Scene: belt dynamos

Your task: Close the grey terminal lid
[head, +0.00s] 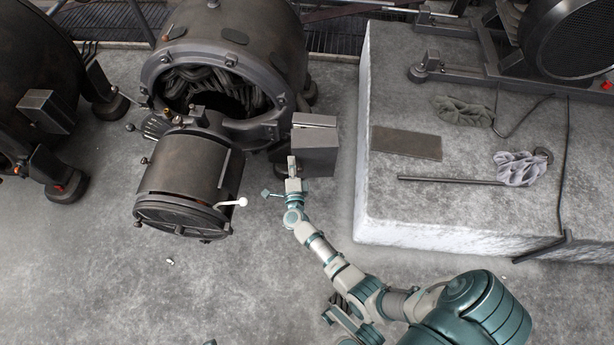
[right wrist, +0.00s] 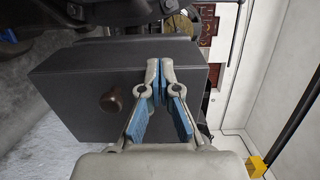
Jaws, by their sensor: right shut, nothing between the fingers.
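The grey terminal lid (head: 312,154) is the flat face of a small grey box beside the big dynamo housing. In the right wrist view the lid (right wrist: 75,90) fills the middle as a dark grey panel with a round brown knob (right wrist: 112,102). A thin seam shows behind its edge; I cannot tell whether it is fully closed. My right gripper (head: 292,160) is at the left edge of the box in the head view. In the right wrist view its fingertips (right wrist: 160,68) are together and empty, in front of the panel; contact is unclear. My left gripper is not seen.
An open cylindrical unit (head: 185,170) with a white-knobbed lever (head: 241,202) stands left of my right arm. A concrete plinth (head: 440,232) on the right carries a flat plate (head: 407,142), a rod (head: 450,180) and rags (head: 520,168). The floor at lower left is mostly clear.

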